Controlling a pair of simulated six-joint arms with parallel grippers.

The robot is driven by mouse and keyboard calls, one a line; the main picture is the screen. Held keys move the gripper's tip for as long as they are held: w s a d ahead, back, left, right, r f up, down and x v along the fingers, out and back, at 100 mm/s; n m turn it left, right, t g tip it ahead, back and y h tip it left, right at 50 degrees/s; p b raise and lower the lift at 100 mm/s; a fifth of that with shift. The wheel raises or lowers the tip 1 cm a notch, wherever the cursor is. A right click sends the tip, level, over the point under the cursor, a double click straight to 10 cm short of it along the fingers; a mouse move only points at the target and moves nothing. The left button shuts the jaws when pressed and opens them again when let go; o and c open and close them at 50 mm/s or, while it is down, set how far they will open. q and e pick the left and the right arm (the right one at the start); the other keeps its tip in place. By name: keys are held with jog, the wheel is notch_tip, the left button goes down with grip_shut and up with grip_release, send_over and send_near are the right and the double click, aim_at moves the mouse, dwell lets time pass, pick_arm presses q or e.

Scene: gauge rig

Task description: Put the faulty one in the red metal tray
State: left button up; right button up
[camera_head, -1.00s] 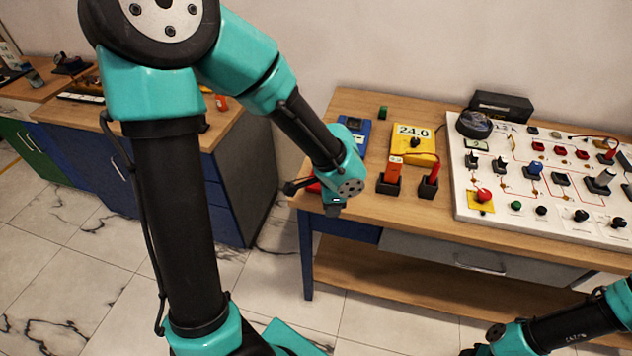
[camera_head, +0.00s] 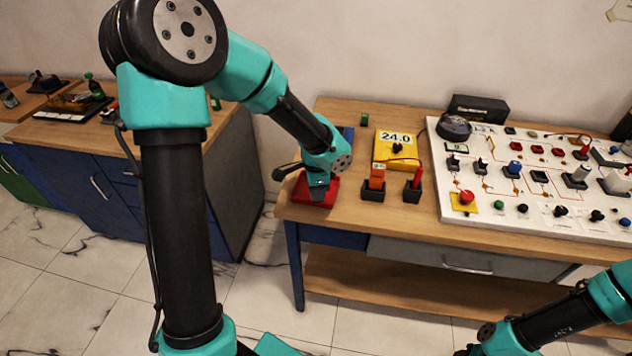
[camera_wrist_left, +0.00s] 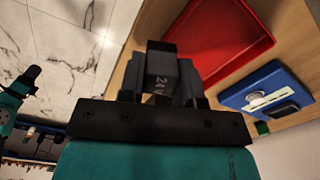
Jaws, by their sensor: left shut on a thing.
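My left gripper (camera_head: 318,190) is shut on a small dark block (camera_wrist_left: 160,80) marked "24V". In the left wrist view, the gripper (camera_wrist_left: 165,95) shows the block between its fingers. The red metal tray (camera_head: 327,199) lies at the table's left front corner, and the gripper shows in front of it in the head view. The tray (camera_wrist_left: 225,40) looks empty where it shows in the wrist view, beyond the block. An orange piece (camera_head: 377,170) and a red piece (camera_head: 416,177) stand in black holders to the right. My right gripper is out of view.
A yellow meter (camera_head: 393,151) reading 24.0 stands behind the holders. A blue device (camera_wrist_left: 268,88) lies beside the tray. A white panel (camera_head: 448,208) with knobs and plugs fills the table's right. A black box (camera_head: 478,108) is at the back.

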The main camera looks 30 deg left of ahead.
pick_arm(q)
jog(key=w+a, duration=0.2)
jog(key=w, duration=0.1)
jog(key=w+a, duration=0.1)
jog(key=w, duration=0.1)
jog(key=shift+w+a+f, duration=0.1)
jog(key=shift+w+f, duration=0.05)
jog(key=shift+f, duration=0.15)
jog(key=shift+w+a+f, duration=0.1)
jog(key=shift+w+a, duration=0.2)
jog(key=shift+w, duration=0.1)
jog(key=shift+f, duration=1.7)
jog(key=shift+f, duration=0.15)
jog(key=o, duration=0.9)
notch_tip(320, 180, up, 12)
jog(key=shift+s+r, duration=0.1)
jog(key=shift+r, duration=0.1)
